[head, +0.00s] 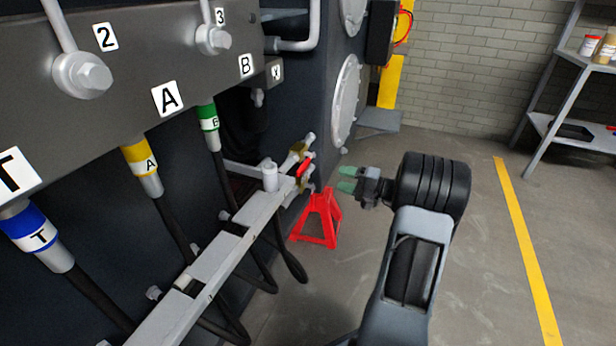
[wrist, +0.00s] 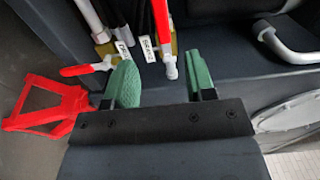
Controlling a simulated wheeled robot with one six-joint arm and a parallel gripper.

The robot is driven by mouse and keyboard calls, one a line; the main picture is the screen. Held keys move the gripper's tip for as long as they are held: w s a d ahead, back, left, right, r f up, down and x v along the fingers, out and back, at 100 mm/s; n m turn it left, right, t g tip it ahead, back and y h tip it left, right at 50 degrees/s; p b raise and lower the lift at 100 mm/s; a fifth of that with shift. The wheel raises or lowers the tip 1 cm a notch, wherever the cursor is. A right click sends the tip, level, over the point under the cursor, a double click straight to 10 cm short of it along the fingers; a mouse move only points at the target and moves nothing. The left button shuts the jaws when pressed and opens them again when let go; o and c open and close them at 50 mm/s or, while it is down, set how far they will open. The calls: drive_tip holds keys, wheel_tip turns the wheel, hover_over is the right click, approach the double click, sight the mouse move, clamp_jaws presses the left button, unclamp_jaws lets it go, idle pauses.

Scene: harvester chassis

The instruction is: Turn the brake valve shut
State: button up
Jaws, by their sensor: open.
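Two small brass-yellow valves (head: 298,150) with red handles sit at the far end of the grey rail in the head view. In the wrist view, one red handle (wrist: 162,22) with a pale tip runs along its hose line, and the other red handle (wrist: 82,70) points out to the left. White labels (wrist: 147,48) sit by the valves; their lettering is too small to read surely, so I cannot tell which is the brake valve. My gripper (head: 347,179) is open and empty, right of the valves. In the wrist view its green fingers (wrist: 162,78) flank the first handle's tip; depth is unclear.
A red stand (head: 320,218) is on the floor below the valves and shows at left in the wrist view. The grey rail (head: 215,258) and hanging hoses lie along the dark chassis. A grey bent pipe (wrist: 285,45) is at upper right. Floor right of my arm is clear.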

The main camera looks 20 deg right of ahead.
sight(305, 170)
drive_tip(key=b+x, duration=0.2)
drive_tip(key=x, duration=1)
drive_tip(key=shift+a+b, duration=0.1)
drive_tip(key=shift+b, duration=0.25)
clamp_jaws()
